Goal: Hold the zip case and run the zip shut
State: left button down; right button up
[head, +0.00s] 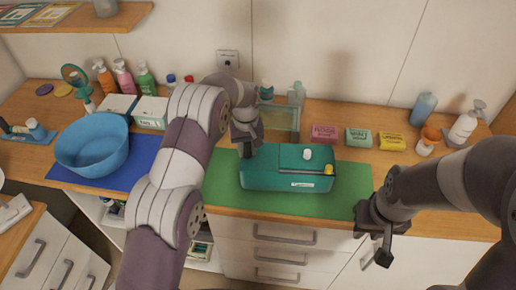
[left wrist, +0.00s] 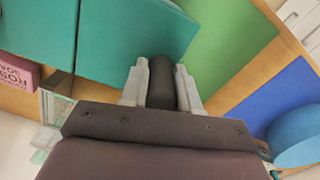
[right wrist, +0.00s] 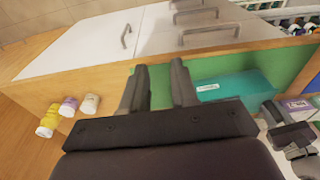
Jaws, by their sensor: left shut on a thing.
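The teal zip case (head: 270,178) lies on the green mat (head: 225,190), with a pale label on its front. A small white piece (head: 306,154) and a yellow piece (head: 329,169) show at its right part; I cannot tell which is the zip pull. My left gripper (head: 245,150) is at the case's left end. In the left wrist view its fingers (left wrist: 161,80) are shut on a dark rounded tab (left wrist: 161,88) beside the teal surface. My right gripper (head: 381,250) is open and empty, right of the case and apart from it, near the counter's front edge.
A blue bowl (head: 92,150) stands on a blue mat at the left. Pink, green and yellow boxes (head: 358,138) line the back right, with bottles (head: 463,128) beyond. A glass-like box (head: 281,118) stands behind the case. Drawers are below the counter.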

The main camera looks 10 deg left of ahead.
jog(key=shift+o, duration=0.9)
jog(key=s+d+f+g, duration=0.2)
jog(key=s+f+g, duration=0.15)
jog(key=f, duration=0.45)
jog(key=w+f+n+t, duration=0.1)
jog(key=w+f+t, duration=0.35)
jog(key=f, duration=0.65)
jog(key=w+a+f+t+y, duration=0.1)
jog(key=w+t, duration=0.1)
jog(key=w+a+n+t+y, duration=0.1)
jog(key=w+a+t, duration=0.1)
jog(key=w+t, duration=0.1)
jog(key=w+a+f+t+y, duration=0.1)
jog(key=w+t, duration=0.2)
jog(key=shift+w+a+f+n, duration=0.1)
jog(key=shift+a+f+n, duration=0.05)
jog(key=shift+f+n, duration=0.2)
jog(key=t+y, duration=0.2)
jog(key=t, duration=0.5)
send_near(330, 170)
jog(key=x, duration=1.1)
